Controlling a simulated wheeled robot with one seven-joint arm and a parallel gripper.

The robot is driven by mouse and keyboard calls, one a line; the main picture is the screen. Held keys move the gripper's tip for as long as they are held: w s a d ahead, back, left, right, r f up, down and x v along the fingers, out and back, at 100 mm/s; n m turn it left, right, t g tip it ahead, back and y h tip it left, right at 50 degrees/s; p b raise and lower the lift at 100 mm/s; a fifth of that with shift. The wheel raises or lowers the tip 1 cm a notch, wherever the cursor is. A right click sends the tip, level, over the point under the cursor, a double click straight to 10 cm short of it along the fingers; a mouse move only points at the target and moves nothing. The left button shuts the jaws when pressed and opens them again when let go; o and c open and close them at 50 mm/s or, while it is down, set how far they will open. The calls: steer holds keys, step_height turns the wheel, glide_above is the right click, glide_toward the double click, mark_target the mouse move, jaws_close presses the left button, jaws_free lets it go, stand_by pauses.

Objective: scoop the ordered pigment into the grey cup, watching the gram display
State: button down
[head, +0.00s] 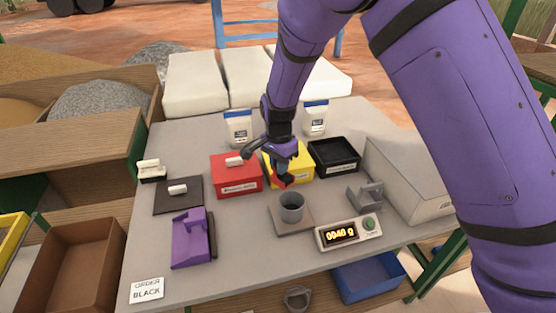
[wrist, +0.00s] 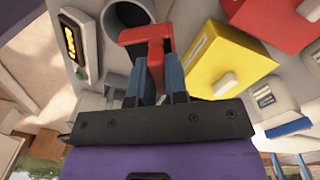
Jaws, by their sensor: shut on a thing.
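The grey cup (head: 291,213) stands upright on the square plate of the scale (head: 291,228). The gram display (head: 340,234) appears to read 0040 g. An order card (head: 147,289) reads BLACK. My gripper (head: 283,170) is shut on a red scoop (wrist: 155,50), just behind and above the cup; in the wrist view the scoop's end overlaps the cup's dark mouth. The scoop's contents are hidden. The black bin (head: 333,155) is open, its inside dark. The red bin (head: 236,178) and yellow bin (head: 299,165) have lids with white handles.
A dark lid (head: 178,198) with a white handle lies at the left. A purple stand (head: 190,238) is at the front left, a small grey holder (head: 365,195) right of the cup. A grey box (head: 407,180) bounds the right. Two labelled packets (head: 238,127) (head: 315,118) stand behind.

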steer(key=shift+s+d+t+y, duration=1.15)
steer(key=shift+d+t+y, duration=0.25)
steer(key=shift+y, duration=0.1)
steer(key=shift+s+d+f+t+y, duration=0.1)
steer(key=shift+s+t+y, duration=0.1)
steer(key=shift+t+y, duration=0.1)
steer(key=shift+d, duration=0.1)
steer(key=shift+s+d+t+y, duration=0.2)
steer(key=shift+s+t+y, duration=0.05)
steer(key=shift+t+y, duration=0.15)
steer(key=shift+s+d+f+t+y, duration=0.15)
steer(key=shift+s+d+t+y, duration=0.4)
steer(key=shift+t+y, duration=0.3)
steer(key=shift+s+d+f+t+y, duration=0.15)
steer(key=shift+s+d+t+y, duration=0.3)
steer(key=shift+t+y, duration=0.4)
steer(key=shift+r, duration=0.1)
